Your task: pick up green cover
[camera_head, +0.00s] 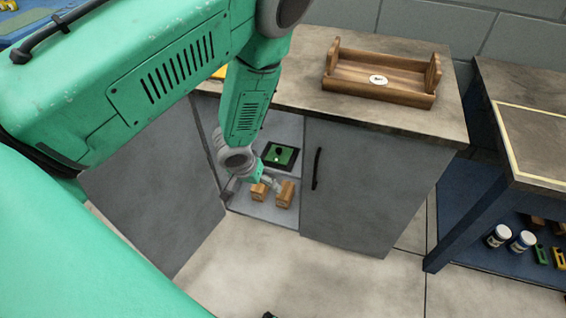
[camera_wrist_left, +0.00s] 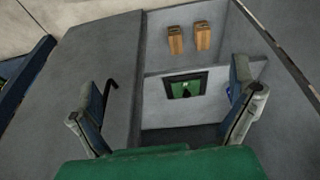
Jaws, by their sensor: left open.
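The green cover (camera_head: 289,157) is a flat green panel in a dark frame with a dark knob on it. It lies inside the open grey cabinet (camera_head: 345,190), behind two wooden blocks. It also shows in the left wrist view (camera_wrist_left: 198,86), between and beyond the fingers. My left gripper (camera_head: 256,184) is at the cabinet opening, close to the blocks in the head picture. In the left wrist view its two fingers (camera_wrist_left: 165,112) stand wide apart with nothing between them, apart from the cover. My arm hides part of the cabinet interior. My right gripper is not in view.
Two wooden blocks (camera_head: 285,195) stand in the cabinet near my gripper. The left cabinet door (camera_head: 150,195) is swung open; the right door is shut. A wooden tray (camera_head: 380,75) rests on the cabinet top. A blue bench (camera_head: 465,220) with jars stands at the right.

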